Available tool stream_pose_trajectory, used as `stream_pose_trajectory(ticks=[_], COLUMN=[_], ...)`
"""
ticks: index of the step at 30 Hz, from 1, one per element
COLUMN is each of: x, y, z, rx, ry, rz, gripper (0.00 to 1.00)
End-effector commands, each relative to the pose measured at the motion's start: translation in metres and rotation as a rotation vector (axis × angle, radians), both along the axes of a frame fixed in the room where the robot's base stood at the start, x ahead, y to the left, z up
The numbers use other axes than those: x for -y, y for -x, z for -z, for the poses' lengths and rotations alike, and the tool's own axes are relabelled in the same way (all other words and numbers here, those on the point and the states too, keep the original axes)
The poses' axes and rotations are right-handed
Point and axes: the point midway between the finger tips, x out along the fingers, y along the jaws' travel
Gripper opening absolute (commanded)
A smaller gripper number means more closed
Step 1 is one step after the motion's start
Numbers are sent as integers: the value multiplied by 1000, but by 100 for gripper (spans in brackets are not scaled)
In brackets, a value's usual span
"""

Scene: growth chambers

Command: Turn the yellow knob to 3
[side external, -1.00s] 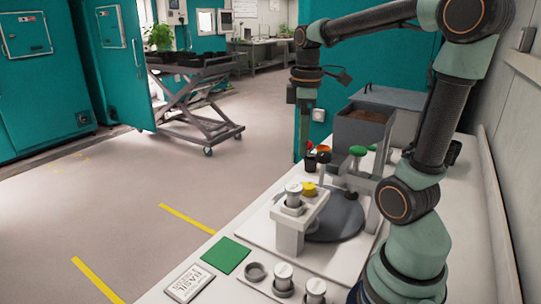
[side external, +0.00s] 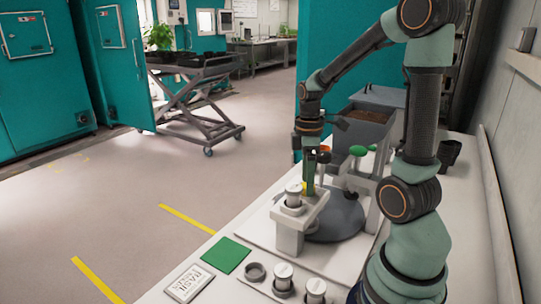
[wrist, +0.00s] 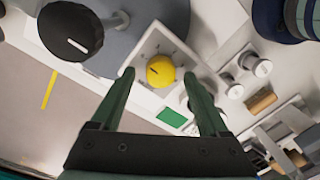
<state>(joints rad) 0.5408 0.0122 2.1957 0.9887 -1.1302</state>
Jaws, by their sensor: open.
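The yellow knob (wrist: 160,71) sits on a white panel (wrist: 148,50) with small marks around it. A dark pointer mark shows on the knob's left part in the wrist view. The numbers are too small to read. My gripper (wrist: 159,75) is open, with one finger on each side of the knob in that view and gaps between the fingers and the knob. In the side view my gripper (side external: 310,188) points down over the white stand (side external: 289,238) and hides most of the knob. I cannot tell whether the fingertips are at the knob's height.
A white-capped vial (side external: 294,192) stands on the white stand close to my gripper. A dark grey disc (side external: 338,222) lies beside the stand. A green square (side external: 226,254) and white-capped vials (side external: 283,273) are nearer the front.

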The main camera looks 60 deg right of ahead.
Motion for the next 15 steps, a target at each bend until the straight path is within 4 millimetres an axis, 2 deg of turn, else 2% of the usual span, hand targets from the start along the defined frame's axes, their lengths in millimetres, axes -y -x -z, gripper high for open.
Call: stream_pose_trajectory(ticks=[4,11,12,14,15], x=[0,-1,-1,-1,-1], y=[0,0,0,0,0], z=[7,8,7,7,7], rx=[0,0,0,0,1], ry=[0,0,0,0,1], rz=[0,0,0,0,0], gripper=[78,78,74,51,36])
